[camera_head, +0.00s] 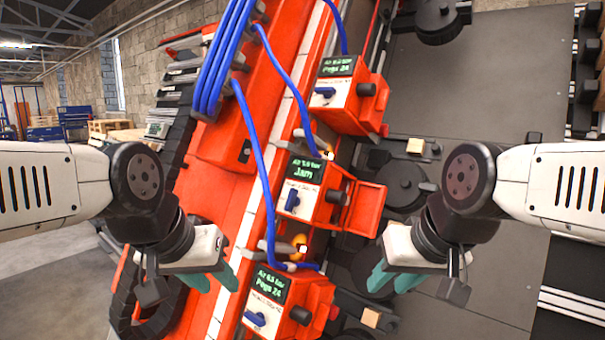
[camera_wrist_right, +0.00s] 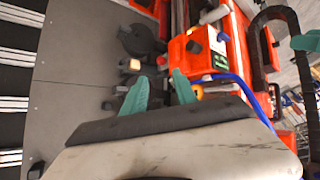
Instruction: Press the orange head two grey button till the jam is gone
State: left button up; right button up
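Three orange heads stand in a row on the orange gantry in the head view. The middle head (camera_head: 322,209) has a screen (camera_head: 305,169) reading "Jam", a blue switch (camera_head: 292,199), a dark grey round button (camera_head: 336,197) and an orange flap (camera_head: 366,207) sticking out to the right. The upper head (camera_head: 349,107) and lower head (camera_head: 295,306) read "Page 24". My left gripper (camera_head: 212,280) is open and empty, left of the lower head. My right gripper (camera_head: 393,281) is open and empty, below and right of the middle head; its teal fingers also show apart in the wrist view (camera_wrist_right: 158,92).
Blue hoses (camera_head: 258,150) run down to the heads. A grey plate (camera_head: 480,110) with dark round fittings lies to the right. A black cable chain (camera_head: 170,200) runs along the left side. A small wooden block (camera_head: 371,317) sits near my right gripper.

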jog(key=shift+c, duration=0.4)
grip_shut()
dwell(1.4)
